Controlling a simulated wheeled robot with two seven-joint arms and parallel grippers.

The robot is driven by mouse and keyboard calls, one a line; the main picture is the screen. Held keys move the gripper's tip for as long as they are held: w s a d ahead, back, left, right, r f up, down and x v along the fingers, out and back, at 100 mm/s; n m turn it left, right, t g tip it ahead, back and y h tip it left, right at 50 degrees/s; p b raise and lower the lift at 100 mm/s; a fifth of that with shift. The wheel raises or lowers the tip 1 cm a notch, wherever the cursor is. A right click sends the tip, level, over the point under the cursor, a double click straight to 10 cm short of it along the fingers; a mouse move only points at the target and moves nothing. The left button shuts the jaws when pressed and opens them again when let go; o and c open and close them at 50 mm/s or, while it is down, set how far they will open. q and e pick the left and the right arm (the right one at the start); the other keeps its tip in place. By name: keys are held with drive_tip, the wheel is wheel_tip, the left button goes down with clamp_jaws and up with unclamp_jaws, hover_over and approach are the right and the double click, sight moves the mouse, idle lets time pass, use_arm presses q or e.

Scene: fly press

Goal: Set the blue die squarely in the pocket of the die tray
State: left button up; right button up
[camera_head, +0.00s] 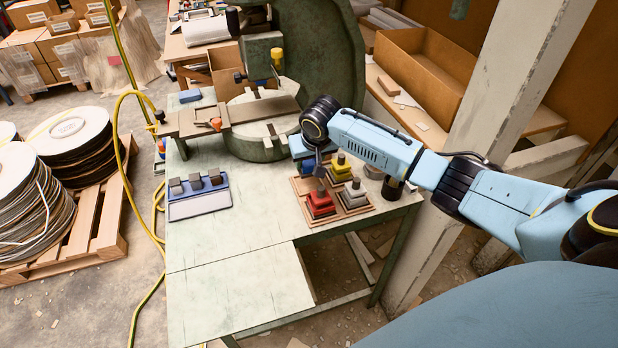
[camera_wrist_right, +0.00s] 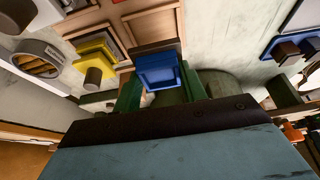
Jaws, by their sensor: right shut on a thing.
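My right gripper (camera_head: 319,172) hangs over the back-left part of the wooden die tray (camera_head: 352,212), at the table's right side. In the head view the arm partly hides the blue die (camera_head: 308,166). A red die (camera_head: 320,204), a yellow die (camera_head: 341,170) and a grey die (camera_head: 355,193) sit in the tray. My left gripper is not in view.
The green fly press (camera_head: 318,60) stands behind the tray. A dark cylinder (camera_head: 392,188) stands close to the tray's right. The front left of the table (camera_head: 225,270) is clear.

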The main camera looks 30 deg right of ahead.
sight(310, 171)
drive_tip(key=shift+f+b, duration=0.45)
drive_tip(key=shift+f, duration=2.15)
drive_tip(key=shift+f, duration=0.15)
drive_tip(key=o, duration=1.3)
drive_tip(key=shift+c, duration=0.2)
drive_tip(key=p+v, duration=0.2)
drive_tip(key=v, duration=1)
drive_tip(key=shift+p, duration=0.35)
drive_tip(key=shift+s+a, duration=0.1)
